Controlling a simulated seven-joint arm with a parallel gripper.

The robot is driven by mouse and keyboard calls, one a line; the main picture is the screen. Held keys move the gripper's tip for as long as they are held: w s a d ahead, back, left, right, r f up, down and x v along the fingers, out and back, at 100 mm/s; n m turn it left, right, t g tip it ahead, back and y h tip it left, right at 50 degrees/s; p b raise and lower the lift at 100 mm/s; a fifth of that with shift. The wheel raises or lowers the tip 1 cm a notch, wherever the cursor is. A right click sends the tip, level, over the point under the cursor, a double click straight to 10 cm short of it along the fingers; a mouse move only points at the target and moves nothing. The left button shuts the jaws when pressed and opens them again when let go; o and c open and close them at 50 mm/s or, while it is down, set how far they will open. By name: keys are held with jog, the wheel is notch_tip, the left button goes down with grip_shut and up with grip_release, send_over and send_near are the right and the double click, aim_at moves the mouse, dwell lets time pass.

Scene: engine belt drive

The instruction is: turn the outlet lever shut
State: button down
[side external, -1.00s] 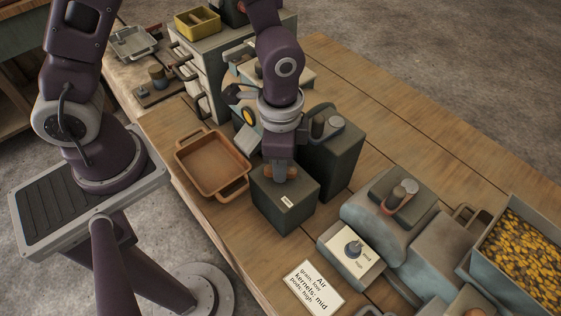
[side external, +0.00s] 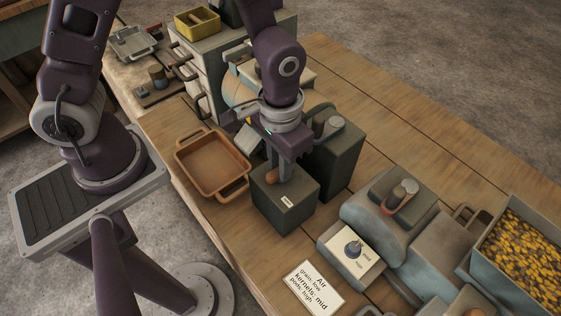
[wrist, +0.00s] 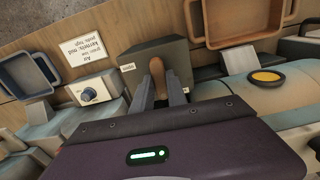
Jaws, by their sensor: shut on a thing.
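The rest of the handle is hidden by the fingers.
An orange-brown tray (side external: 213,165) lies left of the box. A taller dark box (side external: 335,160) stands close behind it at right. A dial panel (side external: 352,250) and a white card (side external: 313,288) are at the front right. A bin of yellow kernels (side external: 520,255) is far right.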

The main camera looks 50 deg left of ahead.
jog(key=shift+n, duration=0.3)
jog(key=c, duration=1.3)
grip_release()
jog(key=shift+r, duration=0.15)
notch_tip(320, 180, up, 6)
jog(key=shift+r, duration=0.45)
